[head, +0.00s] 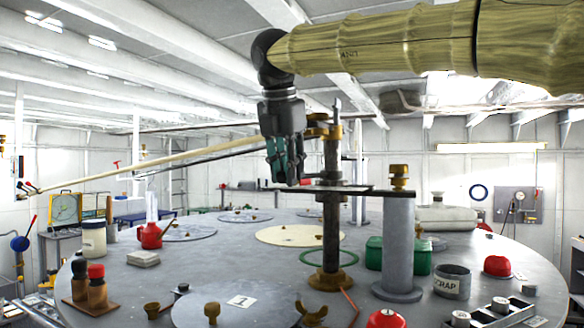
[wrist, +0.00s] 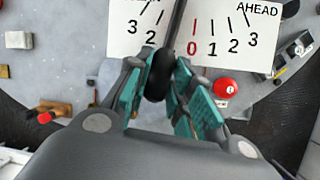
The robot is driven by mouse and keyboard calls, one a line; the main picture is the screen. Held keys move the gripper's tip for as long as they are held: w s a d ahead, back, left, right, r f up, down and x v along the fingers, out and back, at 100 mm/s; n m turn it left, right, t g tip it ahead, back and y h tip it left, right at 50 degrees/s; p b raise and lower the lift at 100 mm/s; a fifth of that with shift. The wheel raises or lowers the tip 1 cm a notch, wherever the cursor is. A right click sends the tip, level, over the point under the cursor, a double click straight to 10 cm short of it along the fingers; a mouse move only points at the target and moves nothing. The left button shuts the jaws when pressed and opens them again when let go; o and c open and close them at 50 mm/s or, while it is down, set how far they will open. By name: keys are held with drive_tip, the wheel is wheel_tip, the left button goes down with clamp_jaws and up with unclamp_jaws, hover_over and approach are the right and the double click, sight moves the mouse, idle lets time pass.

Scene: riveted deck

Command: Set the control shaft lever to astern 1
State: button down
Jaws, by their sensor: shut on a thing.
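The control lever (wrist: 176,25) is a dark rod with a black knob (wrist: 159,78). My gripper (wrist: 158,100) is shut on the knob, with teal pads on both sides; it also shows in the head view (head: 287,165). A white scale plate (wrist: 215,25) lies beneath the lever, marked 3, 2, red 0, 1, 2, 3, with AHEAD at the right. The rod crosses the plate between the left-hand 2 and the red 0, covering where the left-hand 1 belongs. In the head view the plate is nearly edge-on beside a dark upright shaft (head: 331,230), and my gripper hides the knob.
A grey post (head: 398,245) with a brass top stands right of the shaft. A green box (head: 422,256), a SCRAP can (head: 452,281) and a red dome (head: 497,265) stand at the right. A red oilcan (head: 150,236) and brown bottles (head: 96,287) stand at the left.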

drive_tip(key=shift+d, duration=0.1)
drive_tip(key=c, duration=1.3)
unclamp_jaws()
drive_tip(key=shift+d, duration=0.1)
drive_tip(key=shift+o, duration=0.2)
drive_tip(key=v, duration=1.2)
drive_tip(key=shift+d, duration=0.1)
